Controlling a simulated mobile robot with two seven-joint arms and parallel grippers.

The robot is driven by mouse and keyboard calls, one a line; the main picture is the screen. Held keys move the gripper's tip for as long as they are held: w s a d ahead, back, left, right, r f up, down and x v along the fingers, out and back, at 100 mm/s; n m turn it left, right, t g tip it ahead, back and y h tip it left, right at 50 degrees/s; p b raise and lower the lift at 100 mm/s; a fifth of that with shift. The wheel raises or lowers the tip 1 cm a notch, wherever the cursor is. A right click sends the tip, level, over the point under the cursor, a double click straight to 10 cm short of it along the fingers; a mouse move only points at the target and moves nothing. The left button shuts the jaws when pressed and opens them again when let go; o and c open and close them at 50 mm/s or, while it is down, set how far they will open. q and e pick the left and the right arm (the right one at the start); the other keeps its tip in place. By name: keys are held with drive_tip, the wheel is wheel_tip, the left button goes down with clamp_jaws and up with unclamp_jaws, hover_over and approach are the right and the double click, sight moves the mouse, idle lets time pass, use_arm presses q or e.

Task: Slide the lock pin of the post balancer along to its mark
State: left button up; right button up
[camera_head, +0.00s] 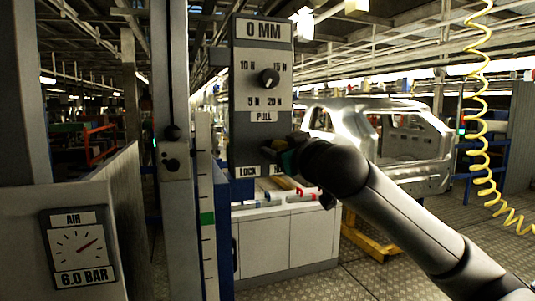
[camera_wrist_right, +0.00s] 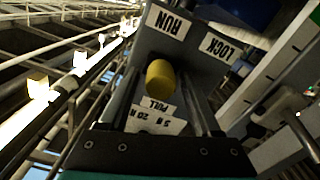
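The balancer's grey panel (camera_head: 262,130) stands upright in the head view, with 0 MM at its top and a dark knob (camera_head: 269,79) among force marks. The LOCK label (camera_head: 247,171) is at its lower left; the label right of it is mostly hidden. My right gripper (camera_head: 286,157) is at the panel's lower part, hiding the pin there. The right wrist view is turned over and shows the yellow lock pin (camera_wrist_right: 159,77) between my open fingers, with gaps on both sides. The pin looks nearer the RUN label (camera_wrist_right: 168,24) than LOCK. My left gripper is not in view.
A post with a vertical scale and green mark (camera_head: 207,218) stands left of the panel. An air gauge (camera_head: 78,248) reads 6.0 BAR. A white cabinet (camera_head: 287,240) stands behind, a car body (camera_head: 385,140) farther back. A yellow coiled hose (camera_head: 480,120) hangs at right.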

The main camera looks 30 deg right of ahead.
drive_tip(key=shift+o, duration=0.6)
drive_tip(key=shift+s, duration=0.1)
drive_tip(key=shift+s+a, duration=0.15)
drive_tip(key=shift+s, duration=0.1)
drive_tip(key=b+v, duration=0.3)
drive_tip(key=v, duration=0.3)
drive_tip(key=shift+s, duration=0.2)
